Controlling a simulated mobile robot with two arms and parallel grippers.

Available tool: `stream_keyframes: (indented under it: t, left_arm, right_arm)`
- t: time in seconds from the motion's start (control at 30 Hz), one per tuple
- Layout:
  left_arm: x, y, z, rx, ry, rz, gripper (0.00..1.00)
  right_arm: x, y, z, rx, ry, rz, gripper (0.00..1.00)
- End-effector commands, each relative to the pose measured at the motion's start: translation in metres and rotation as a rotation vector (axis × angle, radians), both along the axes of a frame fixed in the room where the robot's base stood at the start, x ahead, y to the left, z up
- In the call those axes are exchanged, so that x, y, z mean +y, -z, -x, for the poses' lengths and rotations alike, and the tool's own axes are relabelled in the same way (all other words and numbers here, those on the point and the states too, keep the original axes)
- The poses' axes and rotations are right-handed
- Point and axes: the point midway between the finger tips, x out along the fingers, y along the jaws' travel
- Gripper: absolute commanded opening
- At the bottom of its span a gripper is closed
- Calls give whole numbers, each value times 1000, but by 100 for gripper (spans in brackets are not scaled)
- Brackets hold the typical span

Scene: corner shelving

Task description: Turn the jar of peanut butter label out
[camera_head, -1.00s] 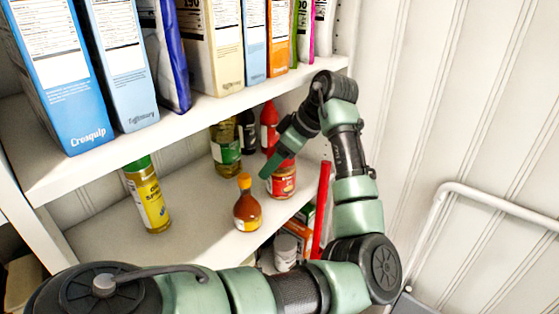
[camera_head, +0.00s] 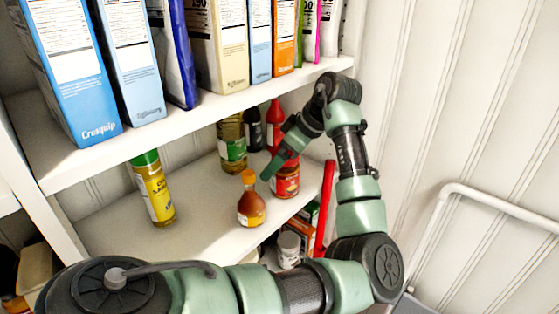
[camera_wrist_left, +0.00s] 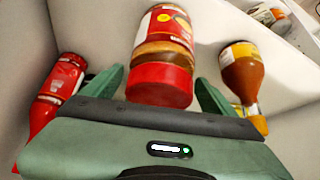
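The jar of peanut butter (camera_head: 286,183) stands on the lower shelf near its right end, its red label partly behind my gripper in the head view. In the left wrist view the jar (camera_wrist_left: 160,62) shows a red lid, brown contents and part of a red and cream label. My left gripper (camera_wrist_left: 160,80) is open, with one finger on each side of the jar and small gaps visible. In the head view one green finger of the left gripper (camera_head: 266,174) shows beside the jar; the other is hidden. My right gripper is not in view.
A brown sauce bottle (camera_head: 250,203) stands close in front of the jar. A yellow-labelled bottle (camera_head: 154,190) is farther left. Boxes fill the upper shelf (camera_head: 200,112).

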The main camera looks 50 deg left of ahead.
Motion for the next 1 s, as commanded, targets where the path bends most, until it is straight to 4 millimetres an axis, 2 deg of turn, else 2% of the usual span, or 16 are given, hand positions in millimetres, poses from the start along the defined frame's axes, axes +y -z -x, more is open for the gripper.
stream_keyframes:
  t: [0.27, 0.7, 1.0]
  left_arm:
    - [-3, -2, -2, 0, 2, 2, 87]
    - [-37, -58, -14, -1, 2, 0, 87]
    - [-40, -66, -15, 1, -1, 0, 87]
  right_arm:
    - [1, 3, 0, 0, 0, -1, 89]
    - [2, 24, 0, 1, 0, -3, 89]
    - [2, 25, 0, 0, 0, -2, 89]
